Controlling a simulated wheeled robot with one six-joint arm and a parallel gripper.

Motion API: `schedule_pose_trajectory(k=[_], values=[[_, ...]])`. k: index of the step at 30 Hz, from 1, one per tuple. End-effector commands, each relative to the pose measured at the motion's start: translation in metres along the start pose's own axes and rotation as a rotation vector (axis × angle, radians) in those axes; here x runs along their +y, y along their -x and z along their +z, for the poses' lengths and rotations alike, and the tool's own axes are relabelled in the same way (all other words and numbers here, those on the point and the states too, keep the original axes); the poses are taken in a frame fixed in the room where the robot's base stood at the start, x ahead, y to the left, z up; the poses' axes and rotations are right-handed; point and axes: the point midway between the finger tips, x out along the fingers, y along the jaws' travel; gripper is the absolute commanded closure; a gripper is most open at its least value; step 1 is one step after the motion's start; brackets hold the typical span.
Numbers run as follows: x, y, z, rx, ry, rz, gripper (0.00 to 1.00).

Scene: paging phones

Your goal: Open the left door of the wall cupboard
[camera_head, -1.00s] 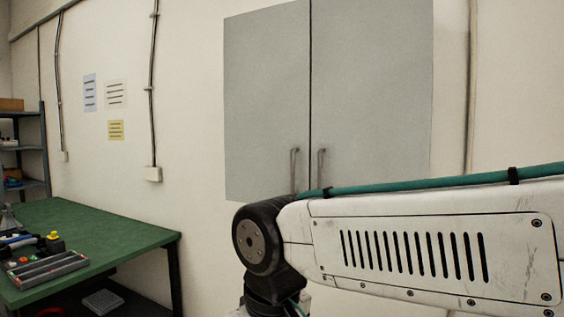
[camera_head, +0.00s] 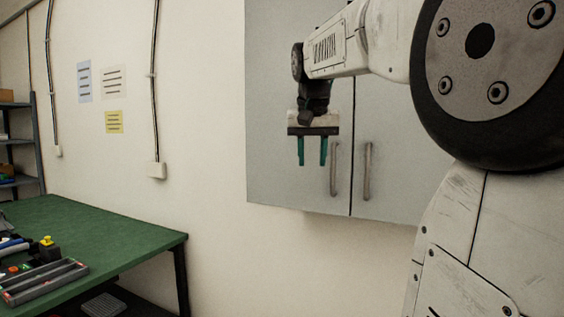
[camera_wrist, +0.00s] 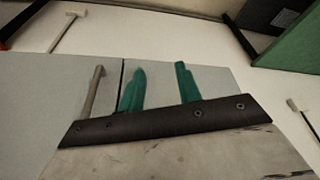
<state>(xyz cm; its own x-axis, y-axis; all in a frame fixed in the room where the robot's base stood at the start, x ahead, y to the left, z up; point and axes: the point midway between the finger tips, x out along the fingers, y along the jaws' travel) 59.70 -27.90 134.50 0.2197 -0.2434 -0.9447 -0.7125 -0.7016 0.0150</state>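The wall cupboard's grey left door (camera_head: 275,150) is shut, with an upright bar handle (camera_head: 334,168) near the seam between the doors. The right door (camera_head: 392,150) is also shut, with its own handle (camera_head: 367,170). My gripper (camera_head: 312,162) points down in front of the left door, just left of its handle in the head view. Its two green fingers are apart, with nothing between them. In the wrist view, the open fingers (camera_wrist: 160,80) lie over the cupboard front. One handle (camera_wrist: 94,92) shows beside the seam there; the other seems hidden by a finger.
A green-topped workbench (camera_head: 110,240) with small parts and a grey tray (camera_head: 45,280) stands at the left. A shelf unit (camera_head: 37,145) is at the far left. Conduits and paper notices are on the wall. The wall left of the cupboard is otherwise clear.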

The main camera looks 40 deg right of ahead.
Motion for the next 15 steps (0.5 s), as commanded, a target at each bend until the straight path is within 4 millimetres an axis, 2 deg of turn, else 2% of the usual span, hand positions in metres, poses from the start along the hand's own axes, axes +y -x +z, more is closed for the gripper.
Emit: schedule_pose_trajectory(k=[1, 3, 6, 10, 15], values=[[0.017, 0.004, -0.026, 0.015, -0.057, 0.018, 0.66], [0.035, 0.011, -0.050, 0.034, -0.117, 0.035, 0.66], [0.050, 0.015, -0.069, 0.049, -0.167, 0.049, 0.66], [0.057, 0.009, -0.076, 0.055, -0.187, 0.055, 0.66], [0.057, -0.017, -0.077, 0.053, -0.184, 0.055, 0.66]])
